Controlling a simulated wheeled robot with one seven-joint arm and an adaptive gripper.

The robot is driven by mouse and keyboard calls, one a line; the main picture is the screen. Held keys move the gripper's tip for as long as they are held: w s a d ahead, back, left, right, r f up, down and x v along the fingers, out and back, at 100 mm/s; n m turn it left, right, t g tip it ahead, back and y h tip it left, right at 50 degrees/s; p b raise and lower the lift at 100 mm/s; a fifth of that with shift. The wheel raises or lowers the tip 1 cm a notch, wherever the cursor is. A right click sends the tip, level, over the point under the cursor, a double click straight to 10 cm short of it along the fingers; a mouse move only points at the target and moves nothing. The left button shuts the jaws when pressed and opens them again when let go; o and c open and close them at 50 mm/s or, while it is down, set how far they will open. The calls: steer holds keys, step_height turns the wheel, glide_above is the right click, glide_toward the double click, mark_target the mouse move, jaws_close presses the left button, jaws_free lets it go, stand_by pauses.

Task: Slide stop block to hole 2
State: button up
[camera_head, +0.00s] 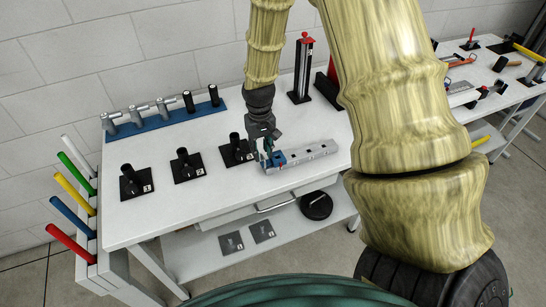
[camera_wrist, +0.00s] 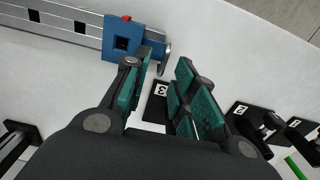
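The blue stop block (camera_head: 279,157) sits on the grey rail (camera_head: 312,153), near the rail's left end in the head view. In the wrist view the blue stop block (camera_wrist: 119,42) has a red button on one edge and a dark square opening. The grey rail (camera_wrist: 60,24) shows dark square holes there. My gripper (camera_head: 266,157) is at the block's left in the head view. In the wrist view my gripper (camera_wrist: 168,62) is open with nothing between its teal pads. One finger overlaps the block's edge; I cannot tell whether it touches. Hole numbers are not readable.
Black numbered stands (camera_head: 187,165) with upright posts stand left of the rail. A blue rack (camera_head: 165,121) with grey and black cylinders lies at the back left. A red-topped black tower (camera_head: 302,70) stands behind the rail. Coloured handles (camera_head: 72,194) line the table's left edge.

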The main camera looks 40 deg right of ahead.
mark_target(278, 153)
jaws_close()
steer(key=shift+d, duration=0.1)
steer(key=shift+s+d+p, duration=0.25)
steer(key=shift+d, duration=0.7)
steer(key=shift+s+d+p, duration=0.2)
steer(key=shift+d+p, duration=0.05)
steer(key=shift+d, duration=0.7)
steer(key=shift+s+d+p, duration=0.25)
steer(key=shift+d, duration=0.7)
steer(key=o, duration=0.5)
jaws_free()
steer(key=shift+r, duration=0.1)
step_height(278, 153, up, 12)
steer(key=shift+f, duration=0.1)
